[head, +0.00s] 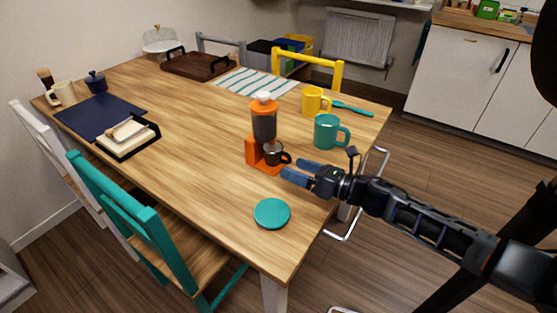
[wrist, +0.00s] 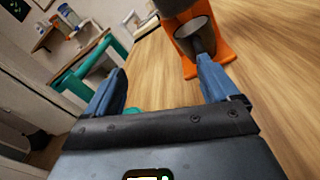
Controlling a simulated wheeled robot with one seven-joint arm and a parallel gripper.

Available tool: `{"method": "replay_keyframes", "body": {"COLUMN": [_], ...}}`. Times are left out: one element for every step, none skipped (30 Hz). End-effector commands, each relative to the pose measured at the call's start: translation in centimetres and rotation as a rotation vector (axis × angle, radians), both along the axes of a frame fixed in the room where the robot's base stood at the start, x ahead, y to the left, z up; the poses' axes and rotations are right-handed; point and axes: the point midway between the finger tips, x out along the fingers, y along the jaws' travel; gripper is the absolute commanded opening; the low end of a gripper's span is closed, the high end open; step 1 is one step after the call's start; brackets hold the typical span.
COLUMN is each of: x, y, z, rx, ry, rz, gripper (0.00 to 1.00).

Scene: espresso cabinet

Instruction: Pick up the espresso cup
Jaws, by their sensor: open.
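A small dark espresso cup (head: 272,154) stands on the base of an orange coffee machine (head: 264,125), below its dark body. The cup's handle points right, toward my gripper (head: 296,169). My gripper is open and empty, just right of the cup. In the wrist view the cup (wrist: 191,36) is at the upper right, with the machine's orange base (wrist: 222,75) around it. There the handle overlaps the tip of the right finger; I cannot tell whether they touch. The space between the fingers (wrist: 162,66) is empty, and the cup lies beyond and right of it.
A teal mug (head: 327,132) and a yellow mug (head: 314,101) stand behind my gripper. A round teal disc (head: 272,213) lies in front of the machine. A teal chair (head: 150,230) is at the near left edge. The wood around the disc is clear.

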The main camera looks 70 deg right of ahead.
Motion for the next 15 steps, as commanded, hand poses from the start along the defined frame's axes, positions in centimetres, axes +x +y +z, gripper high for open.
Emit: {"method": "replay_keyframes", "body": {"x": [0.7,0.9,1.1,1.2,1.3,1.4,1.4,1.5,1.6,1.8,1.9,2.2,2.4,2.7,3.1], "y": [-1.5,-2.1,-2.9,-3.4,-3.8,-4.3,-4.5,-4.6,-4.8,-4.9,-5.0,-5.0,-5.1,-5.1,-5.2], "z": [-0.5,-0.7,-0.9,-1.0,-1.2,-1.3,-1.4,-1.4,-1.4,-1.4,-1.4,-1.4,-1.4,-1.4,-1.4], "rx": [-0.098,-0.153,-0.214,-0.254,-0.286,-0.322,-0.341,-0.356,-0.369,-0.376,-0.380,-0.382,-0.382,-0.381,-0.380], "ry": [0.007,0.016,0.025,0.032,0.038,0.045,0.049,0.053,0.055,0.055,0.056,0.057,0.057,0.057,0.057], "rz": [-0.018,-0.025,-0.034,-0.041,-0.047,-0.053,-0.055,-0.056,-0.058,-0.059,-0.059,-0.058,-0.058,-0.058,-0.058], "gripper": [0.93,0.94,0.94,0.94,0.94,0.94,0.94,0.94,0.94,0.94,0.94,0.94,0.94,0.94,0.94]}}
